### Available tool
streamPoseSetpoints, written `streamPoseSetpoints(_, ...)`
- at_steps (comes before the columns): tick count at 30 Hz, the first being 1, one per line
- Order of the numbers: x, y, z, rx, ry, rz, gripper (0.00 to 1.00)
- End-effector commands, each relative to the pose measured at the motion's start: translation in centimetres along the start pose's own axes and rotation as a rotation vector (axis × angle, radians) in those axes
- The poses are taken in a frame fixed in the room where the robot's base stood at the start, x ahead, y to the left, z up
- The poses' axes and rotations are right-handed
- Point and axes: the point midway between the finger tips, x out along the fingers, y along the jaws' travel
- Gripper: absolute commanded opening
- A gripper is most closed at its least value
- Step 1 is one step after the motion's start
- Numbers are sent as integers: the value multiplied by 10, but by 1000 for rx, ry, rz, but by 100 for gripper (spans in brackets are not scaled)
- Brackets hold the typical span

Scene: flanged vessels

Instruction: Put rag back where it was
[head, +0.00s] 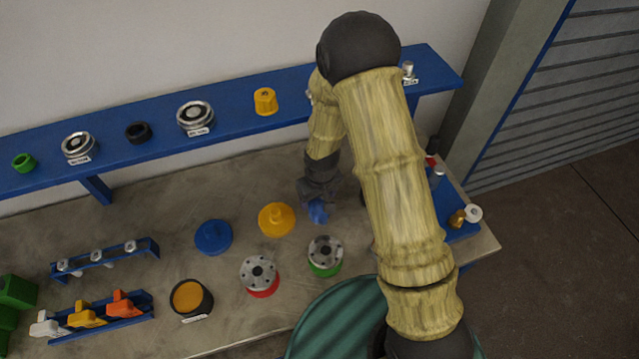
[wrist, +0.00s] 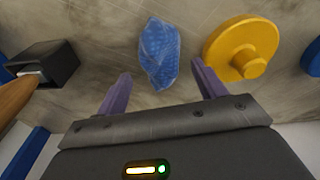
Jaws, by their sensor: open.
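The rag is a crumpled blue patterned cloth (wrist: 160,52), seen in the wrist view just beyond and between my fingertips. It also shows in the head view as a small blue patch (head: 317,211) below my gripper. My gripper (wrist: 160,70) is open, with its two purple fingers apart on either side of the rag's near end. Neither finger visibly presses on the cloth. The rag appears to lie on the bench top, though I cannot tell whether any of it is raised. In the head view my wrist hides part of this spot.
A yellow flanged lid (head: 277,219) sits close beside the rag, also in the wrist view (wrist: 241,48). A black box (wrist: 50,62) with a wooden handle in it stands on the other side. A blue lid (head: 213,237) and red (head: 259,276) and green (head: 325,256) vessels stand nearby.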

Motion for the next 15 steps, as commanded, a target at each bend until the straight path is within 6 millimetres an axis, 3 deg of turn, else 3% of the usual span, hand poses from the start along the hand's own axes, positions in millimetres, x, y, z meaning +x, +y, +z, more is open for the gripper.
streamPoseSetpoints(15, -72, 1, 0, 0, 3, 1, 70)
